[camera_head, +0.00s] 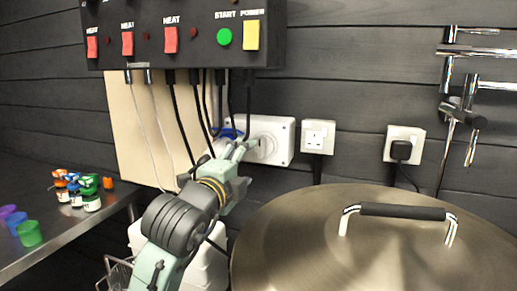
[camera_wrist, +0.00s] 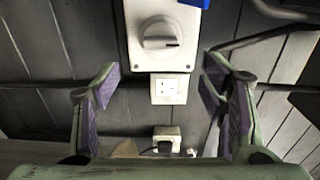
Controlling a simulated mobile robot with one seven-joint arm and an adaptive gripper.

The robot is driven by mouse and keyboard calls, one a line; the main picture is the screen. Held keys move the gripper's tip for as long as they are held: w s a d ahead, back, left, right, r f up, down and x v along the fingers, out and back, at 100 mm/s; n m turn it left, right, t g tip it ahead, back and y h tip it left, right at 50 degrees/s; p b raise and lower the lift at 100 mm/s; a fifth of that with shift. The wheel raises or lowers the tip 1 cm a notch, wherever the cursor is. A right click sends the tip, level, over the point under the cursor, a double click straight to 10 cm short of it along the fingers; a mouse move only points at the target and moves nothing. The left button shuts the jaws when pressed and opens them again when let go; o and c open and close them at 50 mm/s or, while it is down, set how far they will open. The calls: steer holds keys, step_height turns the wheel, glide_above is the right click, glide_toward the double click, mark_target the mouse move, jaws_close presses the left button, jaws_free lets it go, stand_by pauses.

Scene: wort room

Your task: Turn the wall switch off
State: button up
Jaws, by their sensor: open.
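The wall switch is a white box (camera_head: 283,135) with a round rotary knob on the dark plank wall, below the control panel. In the wrist view the knob (camera_wrist: 160,41) shows a raised grip bar lying roughly level across the picture, with a dark mark at its right end. My gripper (camera_head: 241,147) is open, its fingers pointing at the wall and partly covering the box's left side in the head view. In the wrist view the fingers of my gripper (camera_wrist: 160,85) stand wide apart with nothing between the pads; the knob appears above the fingertips, apparently untouched.
A white socket (camera_head: 318,136) and a socket with a black plug (camera_head: 403,146) are right of the switch. The control panel (camera_head: 185,35) hangs above with dangling cables. A large steel lid (camera_head: 370,235) fills the lower right. Small bottles (camera_head: 90,194) stand on the left counter.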

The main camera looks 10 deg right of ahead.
mark_target(260, 149)
steer(key=p+x, duration=0.3)
steer(key=x, duration=0.7)
steer(key=shift+w+d+p, duration=0.1)
steer(key=shift+p, duration=0.2)
steer(key=c, duration=1.2)
steer(key=shift+o, duration=0.2)
